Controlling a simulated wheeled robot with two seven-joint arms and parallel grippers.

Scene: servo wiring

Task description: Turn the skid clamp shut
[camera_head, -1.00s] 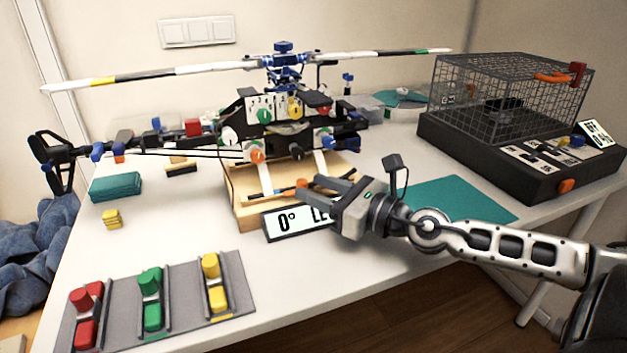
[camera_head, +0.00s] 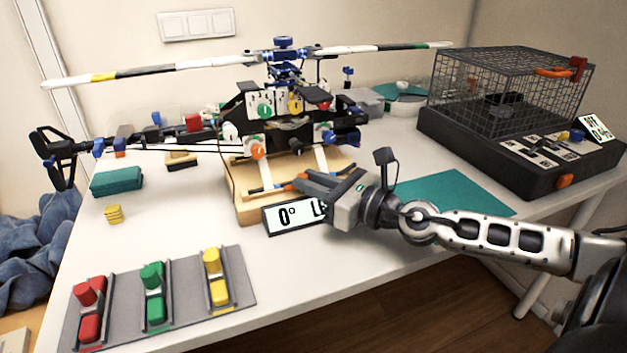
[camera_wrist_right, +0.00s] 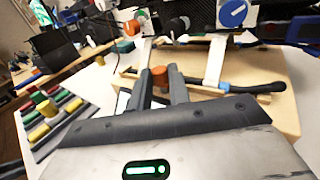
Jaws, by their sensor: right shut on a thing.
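The model helicopter (camera_head: 285,115) stands on its skids on a light wooden stand (camera_head: 248,210). The skid clamp's orange knob (camera_wrist_right: 160,77) shows between the fingers of my right gripper (camera_wrist_right: 159,88) in the wrist view, with a finger on each side. In the head view my right gripper (camera_head: 304,184) reaches in from the right, low at the front skid, shut on the knob, which is mostly hidden there. My left gripper is not in view.
A grey tray (camera_head: 240,275) with red, green and yellow blocks lies at front left. A teal mat (camera_head: 455,196) lies right of the stand, under my right arm's reach. A black wire cage box (camera_head: 515,100) stands at right. Teal and yellow blocks lie at left.

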